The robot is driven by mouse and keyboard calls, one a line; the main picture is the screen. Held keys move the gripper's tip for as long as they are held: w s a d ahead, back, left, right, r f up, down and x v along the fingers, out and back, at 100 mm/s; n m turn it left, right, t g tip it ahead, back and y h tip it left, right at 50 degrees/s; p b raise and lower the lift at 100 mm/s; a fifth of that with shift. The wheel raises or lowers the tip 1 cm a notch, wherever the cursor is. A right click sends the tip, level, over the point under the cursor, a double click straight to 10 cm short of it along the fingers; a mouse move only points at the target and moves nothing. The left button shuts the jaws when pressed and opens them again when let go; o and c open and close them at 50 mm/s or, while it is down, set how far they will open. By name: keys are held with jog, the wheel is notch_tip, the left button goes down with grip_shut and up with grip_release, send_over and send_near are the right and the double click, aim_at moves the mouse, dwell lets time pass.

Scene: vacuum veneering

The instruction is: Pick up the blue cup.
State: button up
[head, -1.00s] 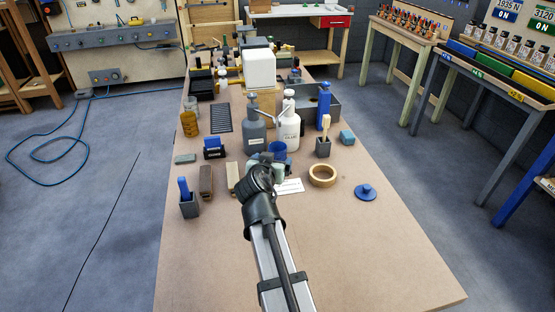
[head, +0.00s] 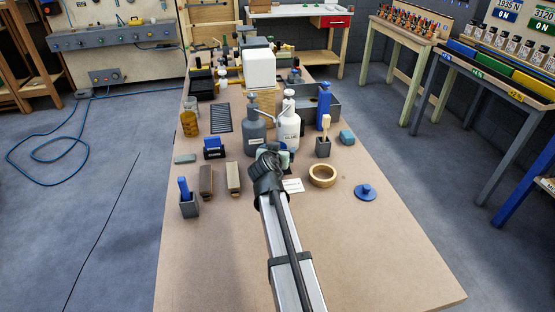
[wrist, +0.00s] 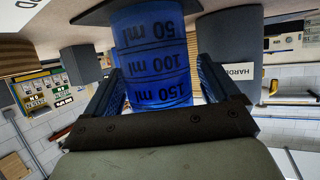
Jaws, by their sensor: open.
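The blue cup (wrist: 150,62) is translucent with dark millilitre markings. In the wrist view it stands between the two fingers of my gripper (wrist: 162,84), with one finger on each side. My gripper is open; a narrow gap seems to show beside the cup, but I cannot tell whether either finger touches it. In the head view my gripper (head: 274,157) is low over the table in front of the white bottle and hides most or all of the cup.
A grey bottle (head: 255,132) and a white bottle (head: 289,132) stand just behind my gripper. The front of the table is clear.

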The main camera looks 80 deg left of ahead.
jog(key=shift+w+a+f, duration=0.2)
jog(key=shift+a+f, duration=0.05)
jog(key=shift+a, duration=0.2)
jog(key=shift+c, duration=0.2)
jog(key=c, duration=1.1)
